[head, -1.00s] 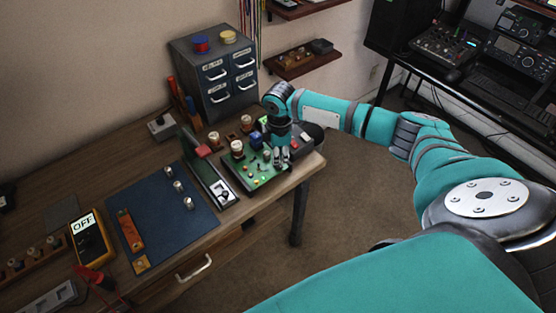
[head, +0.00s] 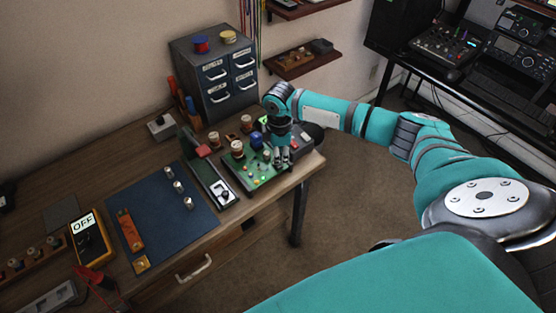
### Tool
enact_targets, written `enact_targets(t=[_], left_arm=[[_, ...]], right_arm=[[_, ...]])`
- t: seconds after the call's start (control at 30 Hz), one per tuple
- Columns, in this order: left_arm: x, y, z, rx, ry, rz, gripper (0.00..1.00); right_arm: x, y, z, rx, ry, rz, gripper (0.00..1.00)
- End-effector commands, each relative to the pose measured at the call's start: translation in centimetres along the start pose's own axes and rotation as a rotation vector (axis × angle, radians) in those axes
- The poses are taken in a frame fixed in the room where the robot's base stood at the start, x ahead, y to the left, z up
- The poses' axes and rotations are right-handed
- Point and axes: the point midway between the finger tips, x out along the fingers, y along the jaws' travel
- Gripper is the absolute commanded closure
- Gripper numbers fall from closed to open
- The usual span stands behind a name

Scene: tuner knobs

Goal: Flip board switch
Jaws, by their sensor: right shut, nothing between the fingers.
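The green circuit board (head: 233,177) lies near the right end of the workbench. It carries several knobs and small parts, among them a blue round knob (head: 257,141) and a copper-and-white one (head: 237,149). My right gripper (head: 281,160) points down over the board's right edge, with its fingers shut and nothing held. The fingers cover that part of the board, so I cannot tell which part is the switch or whether they touch it. My left gripper is out of view.
A grey drawer cabinet (head: 214,75) stands behind the board. A dark blue mat (head: 160,225) and a yellow meter reading OFF (head: 90,240) lie to the left. A stand with a rocker-like plate (head: 222,192) is just left of the board. The floor in front is clear.

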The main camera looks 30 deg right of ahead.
Motion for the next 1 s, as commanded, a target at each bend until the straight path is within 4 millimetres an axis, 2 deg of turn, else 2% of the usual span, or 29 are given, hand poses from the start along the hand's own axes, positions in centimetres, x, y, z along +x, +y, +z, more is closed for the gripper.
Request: enact_targets(t=[1.0], left_arm=[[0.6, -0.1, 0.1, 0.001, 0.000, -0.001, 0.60]], right_arm=[[1.5, 0.0, 0.0, 0.001, 0.000, 0.000, 1.00]])
